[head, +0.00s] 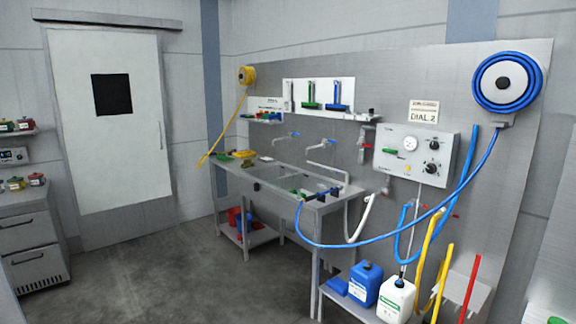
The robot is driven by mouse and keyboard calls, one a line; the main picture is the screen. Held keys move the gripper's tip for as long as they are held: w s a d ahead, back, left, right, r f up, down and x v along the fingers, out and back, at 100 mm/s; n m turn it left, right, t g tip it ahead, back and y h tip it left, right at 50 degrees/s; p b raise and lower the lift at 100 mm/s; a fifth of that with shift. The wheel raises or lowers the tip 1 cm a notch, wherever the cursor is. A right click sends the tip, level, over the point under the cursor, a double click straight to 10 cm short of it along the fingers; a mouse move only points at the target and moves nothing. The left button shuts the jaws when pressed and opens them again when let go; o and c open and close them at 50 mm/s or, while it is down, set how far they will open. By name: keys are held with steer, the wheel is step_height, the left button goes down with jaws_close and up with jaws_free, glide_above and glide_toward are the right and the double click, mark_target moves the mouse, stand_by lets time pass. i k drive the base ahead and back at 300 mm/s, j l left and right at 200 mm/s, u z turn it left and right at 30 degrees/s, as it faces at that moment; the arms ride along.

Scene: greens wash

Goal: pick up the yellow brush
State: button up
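A small yellow item (243,155) lies at the left end of the steel sink bench (270,174). It may be the yellow brush, but it is too small to make out bristles or a handle. A green item (225,157) lies to its left. A white board (300,88) on the wall above holds a green brush-like tool (311,95) and a blue one (338,96); no yellow one shows there. My gripper is not in view.
A blue hose (400,239) hangs in a loop from its reel (506,82) across the bench's right front. Blue and white jugs (366,284) stand on a low shelf at the right. The grey floor (185,265) left of the bench is clear.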

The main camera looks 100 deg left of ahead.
mark_target(247, 163)
steer(key=u, duration=3.6)
steer(key=i+u, duration=0.25)
steer(key=i, duration=4.4)
steer(key=i+z, duration=0.1)
steer(key=i, duration=0.85)
steer(key=i+j, duration=0.1)
steer(key=i, duration=0.85)
steer(key=i+z, duration=0.4)
steer(key=k, duration=0.05)
